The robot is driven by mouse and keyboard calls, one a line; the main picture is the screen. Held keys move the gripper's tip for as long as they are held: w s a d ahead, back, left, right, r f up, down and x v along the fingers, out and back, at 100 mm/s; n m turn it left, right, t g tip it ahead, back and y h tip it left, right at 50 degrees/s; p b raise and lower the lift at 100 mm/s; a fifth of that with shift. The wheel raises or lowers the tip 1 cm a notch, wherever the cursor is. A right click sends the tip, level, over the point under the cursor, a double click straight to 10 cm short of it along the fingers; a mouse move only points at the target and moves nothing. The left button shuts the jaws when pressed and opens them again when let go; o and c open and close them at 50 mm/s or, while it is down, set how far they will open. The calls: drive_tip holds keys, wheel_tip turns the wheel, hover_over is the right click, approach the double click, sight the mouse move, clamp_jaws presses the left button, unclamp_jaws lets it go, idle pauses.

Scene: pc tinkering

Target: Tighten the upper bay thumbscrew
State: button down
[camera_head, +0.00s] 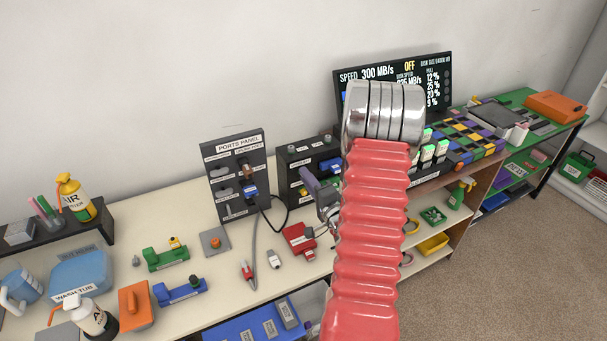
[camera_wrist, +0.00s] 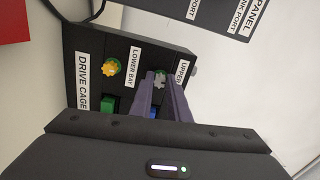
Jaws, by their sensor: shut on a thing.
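The black drive cage (camera_wrist: 90,44) stands in front of me in the wrist view, labelled DRIVE CAGE, LOWER BAY and UPPER. The upper bay thumbscrew (camera_wrist: 159,77) is a small grey-green knob beside the UPPER label. My gripper (camera_wrist: 161,84) is shut on this knob, with its dark purple fingers on either side. A yellow-orange thumbscrew (camera_wrist: 112,66) sits beside the LOWER BAY label, apart from my fingers. In the head view the drive cage (camera_head: 291,155) is partly hidden by my red arm, and my gripper (camera_head: 306,174) reaches its front.
The black ports panel (camera_head: 221,169) stands left of the cage, with a cable hanging down. A red block (camera_head: 298,238) and a small white plug (camera_head: 273,259) lie on the bench before it. A screen (camera_head: 351,75) stands behind my arm.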

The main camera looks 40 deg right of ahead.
drive_tip(key=c, duration=1.8)
unclamp_jaws()
drive_tip(key=shift+m, duration=0.3)
drive_tip(key=v, duration=0.6)
